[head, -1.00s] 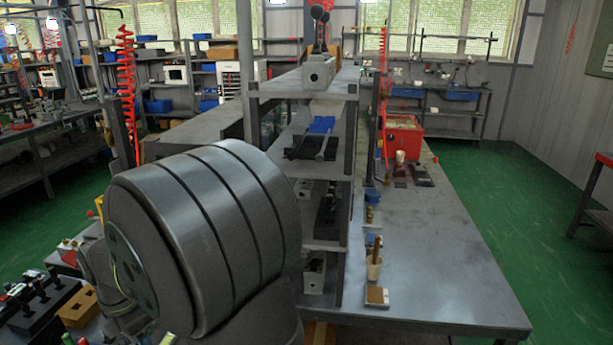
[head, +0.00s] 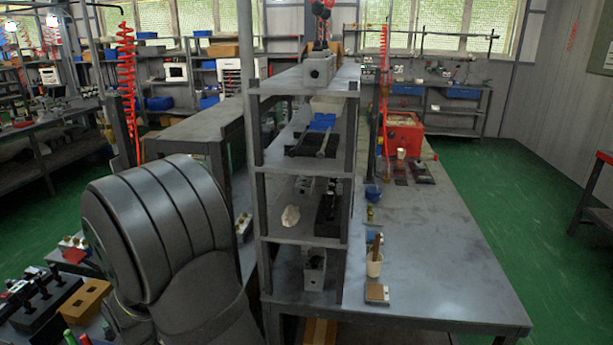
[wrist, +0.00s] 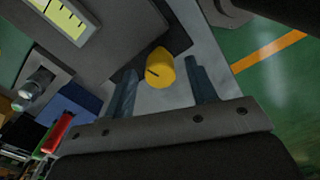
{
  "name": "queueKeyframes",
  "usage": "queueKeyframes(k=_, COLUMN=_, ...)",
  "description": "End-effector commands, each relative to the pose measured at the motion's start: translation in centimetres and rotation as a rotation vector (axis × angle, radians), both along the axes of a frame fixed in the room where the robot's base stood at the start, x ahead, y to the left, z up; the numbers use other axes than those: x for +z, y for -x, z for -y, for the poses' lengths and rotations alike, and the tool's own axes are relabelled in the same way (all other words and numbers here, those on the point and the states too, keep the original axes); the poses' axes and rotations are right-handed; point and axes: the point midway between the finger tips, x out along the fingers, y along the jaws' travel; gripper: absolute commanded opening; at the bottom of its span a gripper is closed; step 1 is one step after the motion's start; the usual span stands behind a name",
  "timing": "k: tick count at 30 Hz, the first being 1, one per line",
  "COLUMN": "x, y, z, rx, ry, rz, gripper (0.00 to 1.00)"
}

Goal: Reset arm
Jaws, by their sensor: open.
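My gripper (wrist: 161,72) shows in the wrist view with its two dark fingers spread apart. A yellow round knob or cylinder (wrist: 159,68) with a dark mark appears between and beyond the fingertips, with gaps on both sides. It sits by the edge of a grey block or panel (wrist: 95,40). I cannot tell how far it is from the fingers. In the head view my large grey arm link fills the lower left, and my gripper is not visible there.
A shelf rack (head: 302,239) stands on the grey workbench (head: 440,290), right of my arm. A cup (head: 374,265) stands on the bench. A black valve block (head: 40,310) and a wooden block (head: 84,302) lie at lower left. The bench's right part is mostly clear.

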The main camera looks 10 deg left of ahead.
Motion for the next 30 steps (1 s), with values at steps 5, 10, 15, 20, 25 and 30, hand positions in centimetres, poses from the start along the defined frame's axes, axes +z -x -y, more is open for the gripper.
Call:
queueKeyframes(k=5, x=-1.3, y=0.0, z=0.0, rx=0.084, ry=-0.001, rz=0.0, gripper=0.52)
queueKeyframes(k=10, x=-1.3, y=0.0, z=0.0, rx=0.225, ry=0.0, rz=0.0, gripper=0.52)
queueKeyframes(k=15, x=-1.3, y=0.0, z=0.0, rx=0.366, ry=0.0, rz=0.0, gripper=0.52)
queueKeyframes(k=20, x=-1.3, y=0.0, z=0.0, rx=0.499, ry=0.0, rz=0.001, gripper=0.52)
queueKeyframes(k=25, x=1.6, y=-0.1, z=-0.1, rx=0.526, ry=-0.004, rz=0.004, gripper=0.52)
queueKeyframes(k=30, x=5.0, y=-0.1, z=-0.1, rx=0.525, ry=-0.004, rz=0.005, gripper=0.52)
